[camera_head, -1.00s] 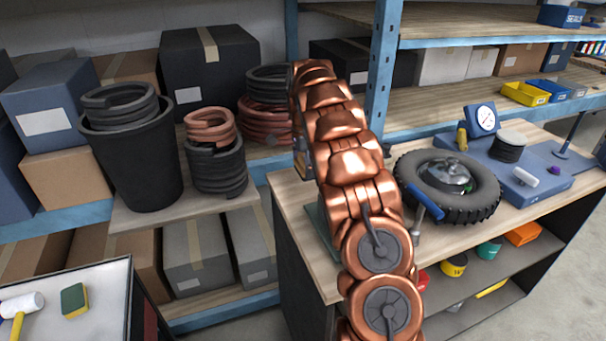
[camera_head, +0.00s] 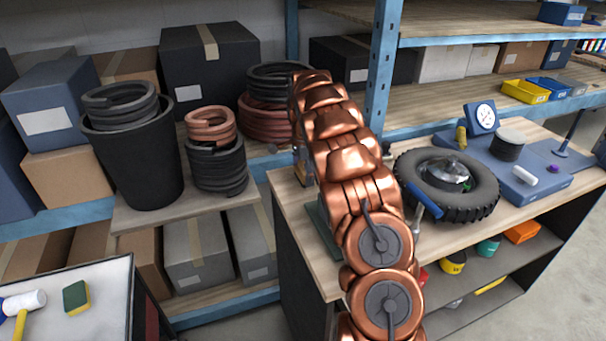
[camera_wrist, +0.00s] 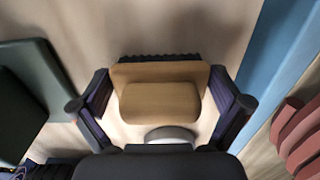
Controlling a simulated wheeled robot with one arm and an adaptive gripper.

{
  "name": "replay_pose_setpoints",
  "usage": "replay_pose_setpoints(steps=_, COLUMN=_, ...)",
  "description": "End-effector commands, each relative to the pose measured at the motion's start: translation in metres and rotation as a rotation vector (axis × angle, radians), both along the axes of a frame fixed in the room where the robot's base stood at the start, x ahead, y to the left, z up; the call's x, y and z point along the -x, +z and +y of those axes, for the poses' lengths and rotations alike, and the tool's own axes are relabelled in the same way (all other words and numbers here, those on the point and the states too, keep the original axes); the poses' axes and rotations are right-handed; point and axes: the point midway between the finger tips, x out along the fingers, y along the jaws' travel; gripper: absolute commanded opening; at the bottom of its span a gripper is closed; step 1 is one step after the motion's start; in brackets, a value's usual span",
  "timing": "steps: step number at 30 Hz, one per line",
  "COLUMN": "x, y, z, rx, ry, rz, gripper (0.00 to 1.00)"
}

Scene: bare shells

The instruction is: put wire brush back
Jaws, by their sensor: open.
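The wire brush (camera_wrist: 160,103) shows in the wrist view as a tan block with a strip of dark bristles along its far edge. It is on the pale wooden bench top. My gripper (camera_wrist: 163,92) is open, with one dark finger on each side of the brush and small gaps visible between. Whether the fingers touch the bench cannot be told. A light grey rounded piece shows at the near edge of the brush, partly hidden by my gripper. In the head view my copper arm hides the brush and most of my gripper.
The workbench (camera_head: 285,190) carries a tyre (camera_head: 480,200), a blue-handled tool (camera_head: 424,199) and a blue board (camera_head: 530,185). A dark green plate (camera_wrist: 35,85) lies left of my gripper in the wrist view. A blue shelf post (camera_head: 381,75) and coiled hoses (camera_head: 272,118) stand behind.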

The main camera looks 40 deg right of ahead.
Motion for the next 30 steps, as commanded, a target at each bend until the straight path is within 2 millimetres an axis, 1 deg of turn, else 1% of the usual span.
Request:
replay_pose_setpoints(steps=5, x=-0.001, y=0.006, z=0.0, rx=0.001, ry=0.001, rz=-0.002, gripper=1.0)
replay_pose_setpoints(steps=8, x=-0.002, y=0.017, z=0.0, rx=0.003, ry=0.003, rz=-0.004, gripper=1.0)
replay_pose_setpoints(steps=15, x=-0.001, y=0.051, z=0.0, rx=0.002, ry=0.002, rz=-0.004, gripper=1.0)
replay_pose_setpoints(steps=21, x=-0.001, y=0.073, z=0.0, rx=0.001, ry=0.001, rz=-0.003, gripper=1.0)
replay_pose_setpoints(steps=30, x=-0.001, y=0.098, z=-0.001, rx=0.001, ry=-0.001, rz=-0.003, gripper=1.0)
